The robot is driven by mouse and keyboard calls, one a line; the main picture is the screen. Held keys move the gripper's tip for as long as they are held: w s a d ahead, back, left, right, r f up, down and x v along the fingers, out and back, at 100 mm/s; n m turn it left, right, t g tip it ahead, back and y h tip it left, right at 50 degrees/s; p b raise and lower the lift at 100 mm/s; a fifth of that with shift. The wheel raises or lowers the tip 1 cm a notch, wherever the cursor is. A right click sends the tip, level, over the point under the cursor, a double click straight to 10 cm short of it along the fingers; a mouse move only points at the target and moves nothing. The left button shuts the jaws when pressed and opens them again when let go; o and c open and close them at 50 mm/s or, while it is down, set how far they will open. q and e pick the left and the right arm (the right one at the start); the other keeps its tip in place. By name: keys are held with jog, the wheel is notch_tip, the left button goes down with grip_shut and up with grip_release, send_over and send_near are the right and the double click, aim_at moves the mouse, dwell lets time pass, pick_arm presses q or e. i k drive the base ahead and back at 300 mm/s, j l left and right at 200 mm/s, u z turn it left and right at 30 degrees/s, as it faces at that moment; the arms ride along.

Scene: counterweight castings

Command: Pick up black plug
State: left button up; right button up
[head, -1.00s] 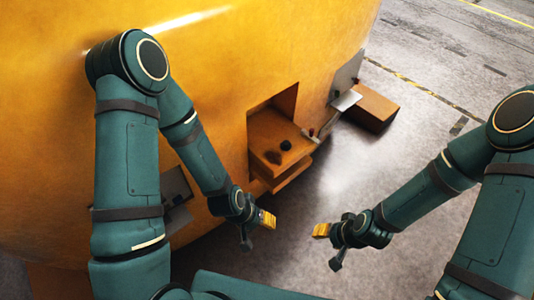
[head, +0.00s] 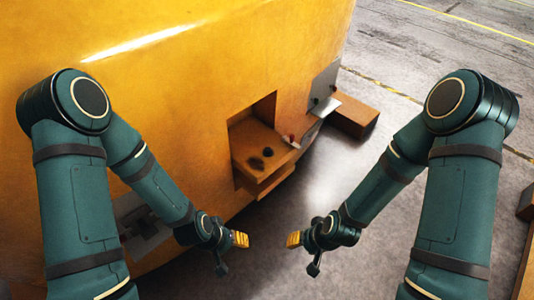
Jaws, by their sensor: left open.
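A small round black plug (head: 268,152) sits on the orange ledge (head: 270,182) inside a square recess in the big yellow casting. A dark round spot, perhaps a hole, lies on the ledge just left of and nearer than the plug. My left gripper (head: 232,254) is open and empty, below and left of the ledge in the picture and well apart from the plug. My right gripper (head: 303,254) also has its fingers spread and holds nothing, below and right of the ledge.
A small red-tipped part (head: 292,140) stands at the ledge's right edge. A grey metal plate (head: 324,82) and an orange block (head: 354,118) are right of the recess. Grey bracketry (head: 140,222) is on the casting behind my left arm. The floor between and beyond my grippers is clear.

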aim_at(268, 152)
jog(key=i+l, duration=0.65)
jog(key=i+l+u, duration=0.2)
jog(key=u, duration=0.2)
jog(key=i+l+u, duration=0.15)
jog(key=l+u, duration=0.3)
jog(key=u, duration=1.1)
